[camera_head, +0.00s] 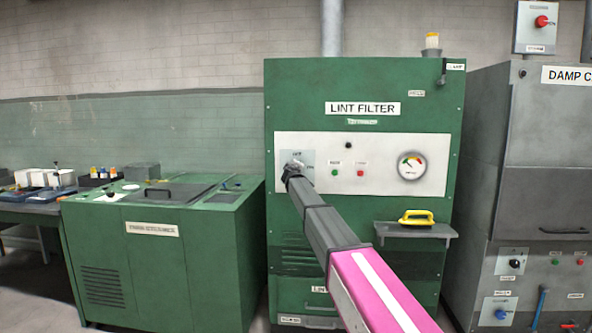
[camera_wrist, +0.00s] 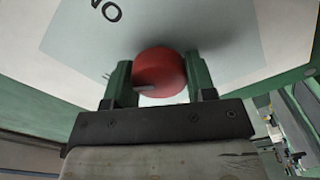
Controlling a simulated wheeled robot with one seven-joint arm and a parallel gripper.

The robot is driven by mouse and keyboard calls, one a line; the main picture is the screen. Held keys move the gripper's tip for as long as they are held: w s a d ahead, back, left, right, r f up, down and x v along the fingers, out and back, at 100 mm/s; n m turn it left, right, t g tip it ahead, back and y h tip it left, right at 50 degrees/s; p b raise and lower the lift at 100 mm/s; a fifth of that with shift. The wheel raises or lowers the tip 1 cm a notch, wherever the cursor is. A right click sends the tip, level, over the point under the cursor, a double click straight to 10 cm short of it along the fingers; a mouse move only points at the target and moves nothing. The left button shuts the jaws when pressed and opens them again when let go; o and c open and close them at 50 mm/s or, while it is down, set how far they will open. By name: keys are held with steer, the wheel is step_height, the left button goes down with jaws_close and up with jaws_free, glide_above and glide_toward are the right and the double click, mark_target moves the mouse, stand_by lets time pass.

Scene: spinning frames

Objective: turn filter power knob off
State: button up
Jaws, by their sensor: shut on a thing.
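The green cabinet (camera_head: 285,90) labelled LINT FILTER stands in the middle of the head view, with a white control panel across its front. At the panel's left is a pale plate (camera_head: 307,157) marked with a switch position. In the wrist view a round red knob (camera_wrist: 160,72) sits on this plate, by the letters ON. My gripper (camera_wrist: 160,85) has its two green fingers on either side of the knob and is shut on it. In the head view my gripper (camera_head: 291,168) reaches the plate and hides the knob.
A green lamp (camera_head: 335,172), a red lamp (camera_head: 360,172) and a round gauge (camera_head: 411,166) are right of the knob. A small shelf (camera_head: 415,232) holding a yellow brush (camera_head: 416,217) juts out lower right. A low green machine (camera_head: 160,240) stands left.

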steer(key=n, duration=0.5)
steer(key=shift+f+n, duration=0.1)
steer(key=shift+n, duration=0.2)
stand_by(0.4)
steer(key=o, duration=0.9)
steer(key=shift+s, duration=0.1)
steer(key=s, duration=1)
steer(key=shift+s+a, duration=0.25)
steer(key=shift+s, duration=0.1)
